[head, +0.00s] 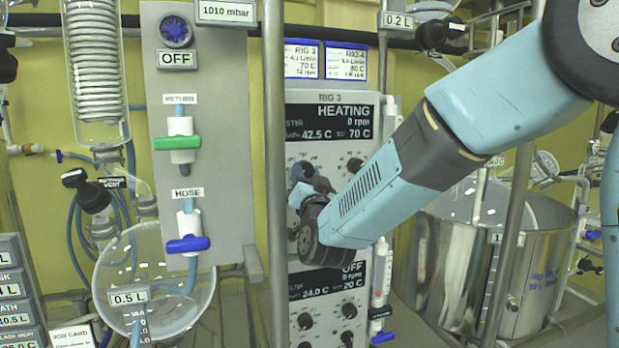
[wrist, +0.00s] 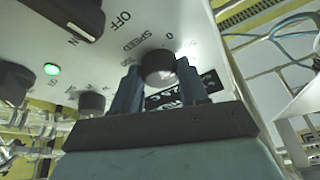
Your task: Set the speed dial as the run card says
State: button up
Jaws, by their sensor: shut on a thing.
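The speed dial (wrist: 158,67) is a round dark knob on a pale panel, with "SPEED" and "0" printed beside it in the wrist view. My gripper (wrist: 160,82) has one finger on each side of the dial and is shut on it. Its pointer mark cannot be made out. In the head view my gripper (head: 308,190) is at the RIG 3 panel (head: 331,97), and my wrist hides the dial. The RIG 3 display (head: 331,124) reads HEATING, 0 rpm, 42.5 C and 70 C. The RIG 3 card (head: 302,60) hangs above; its rpm line is too small to read surely.
A second card (head: 346,63) hangs beside it. Below is another panel (head: 329,310) reading OFF. A metal post (head: 274,150) stands close on the left. In the wrist view a black switch (wrist: 76,16), a green lamp (wrist: 52,69) and another knob (wrist: 92,102) are near my gripper.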

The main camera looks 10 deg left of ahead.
jog(key=shift+w+d+r+m+h, duration=0.1)
jog(key=shift+r+m+h, duration=0.1)
jog(key=shift+m+h, duration=0.85)
jog(key=shift+m+y, duration=0.25)
jog(key=shift+m, duration=0.2)
jog(key=o, duration=1)
jog(key=shift+f, duration=0.1)
jog(key=shift+o, duration=0.2)
